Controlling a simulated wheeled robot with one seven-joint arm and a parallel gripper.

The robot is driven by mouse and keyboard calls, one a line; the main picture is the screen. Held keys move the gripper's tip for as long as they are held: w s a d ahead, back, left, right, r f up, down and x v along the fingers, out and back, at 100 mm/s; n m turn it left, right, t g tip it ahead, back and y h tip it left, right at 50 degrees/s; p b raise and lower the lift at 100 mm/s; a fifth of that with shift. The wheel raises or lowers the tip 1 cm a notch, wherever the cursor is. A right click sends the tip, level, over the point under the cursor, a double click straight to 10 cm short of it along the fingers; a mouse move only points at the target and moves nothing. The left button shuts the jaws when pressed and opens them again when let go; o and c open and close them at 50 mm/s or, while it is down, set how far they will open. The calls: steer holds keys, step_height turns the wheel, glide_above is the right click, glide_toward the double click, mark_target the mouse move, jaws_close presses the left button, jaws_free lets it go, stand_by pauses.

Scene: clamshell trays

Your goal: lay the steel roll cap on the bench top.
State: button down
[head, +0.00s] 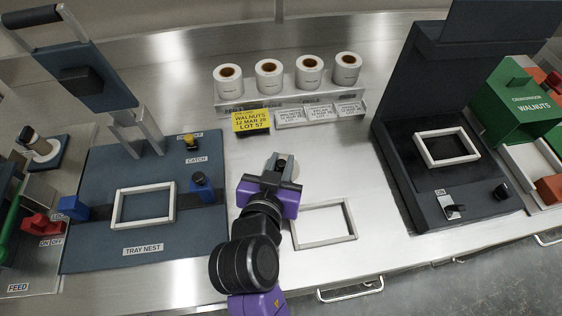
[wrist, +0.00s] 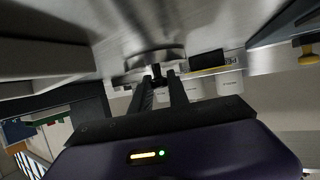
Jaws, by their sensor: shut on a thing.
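The steel roll cap (wrist: 150,60) is a round, grey metal disc at the tips of my gripper's fingers in the wrist view. My gripper (wrist: 158,76) is shut on it. In the head view my gripper (head: 279,172) is over the middle of the bench top (head: 335,172), and a small part of the cap (head: 288,160) shows beyond the fingers. The cap is low over the bare steel; I cannot tell whether it touches. My gripper hides most of it in the head view.
Several label rolls (head: 268,75) stand on a rack behind, with a yellow walnuts label (head: 251,121) in front. The blue tray nest (head: 100,228) is left, the dark press (head: 395,165) right. A pale frame (head: 323,242) lies nearby. Bare steel lies right of my gripper.

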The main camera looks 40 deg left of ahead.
steer(key=shift+f, duration=0.2)
steer(key=c, duration=1.7)
jaws_free()
steer(key=shift+f, duration=0.1)
steer(key=o, duration=0.4)
steer(key=shift+r, duration=0.3)
steer(key=v, duration=1.2)
steer(key=shift+f+b, duration=0.15)
steer(key=shift+b, duration=0.15)
